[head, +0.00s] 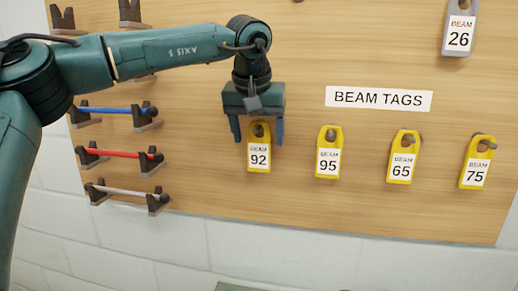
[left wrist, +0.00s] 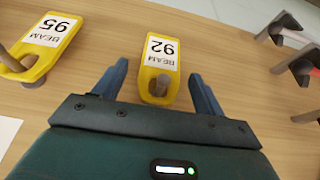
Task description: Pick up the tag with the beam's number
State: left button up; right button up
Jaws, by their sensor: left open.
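Yellow tags hang on pegs on the wooden board: BEAM 92 (head: 259,158), BEAM 95 (head: 328,163), BEAM 65 (head: 402,168) and BEAM 75 (head: 475,172). A grey tag reading BEAM 26 (head: 459,38) hangs at the upper right, partly cut off. My left gripper (head: 258,138) is open at tag 92, one finger to each side of its upper part. In the left wrist view tag 92 (left wrist: 160,58) lies between the fingers, with gaps on both sides. Tag 95 (left wrist: 43,45) is outside them. My right gripper is not in view.
A BEAM TAGS label (head: 378,99) is on the board above the tags. Left of the tags, blue (head: 110,110), red (head: 115,153) and white (head: 125,192) rods rest in dark brackets. The board (head: 330,220) is bare below the tags.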

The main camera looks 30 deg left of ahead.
pick_arm(q)
jog(key=shift+w+f, duration=0.2)
jog(key=shift+f, duration=0.4)
jog(key=shift+c, duration=0.5)
jog(key=c, duration=1)
